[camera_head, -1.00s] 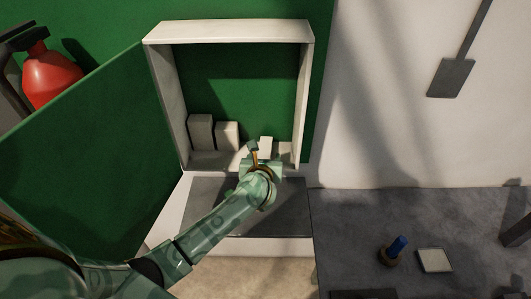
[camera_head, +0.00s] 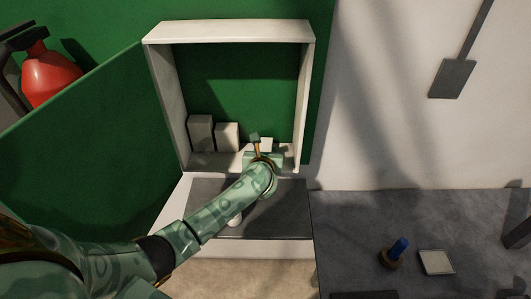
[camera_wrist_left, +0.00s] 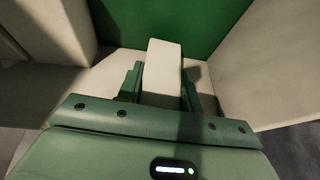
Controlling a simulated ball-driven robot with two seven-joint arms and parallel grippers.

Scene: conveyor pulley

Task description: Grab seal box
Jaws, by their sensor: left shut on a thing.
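My left gripper (camera_head: 264,157) reaches into the lower right part of an open white wall cabinet (camera_head: 228,32). In the left wrist view its two green fingers (camera_wrist_left: 161,88) stand on either side of a small pale upright box (camera_wrist_left: 164,65) and are shut on it. In the head view only the top of this box (camera_head: 266,144) shows beyond the gripper; its lower part is hidden. Two other pale boxes, a taller one (camera_head: 200,132) and a shorter one (camera_head: 227,137), stand at the left inside the cabinet. My right gripper is not in view.
The green cabinet door (camera_head: 90,150) stands open at the left, near my arm. A red extinguisher (camera_head: 50,78) hangs behind it. A dark counter (camera_head: 350,235) at the right holds a blue-topped object (camera_head: 398,248) and a pale square (camera_head: 436,261). The cabinet's upper space is clear.

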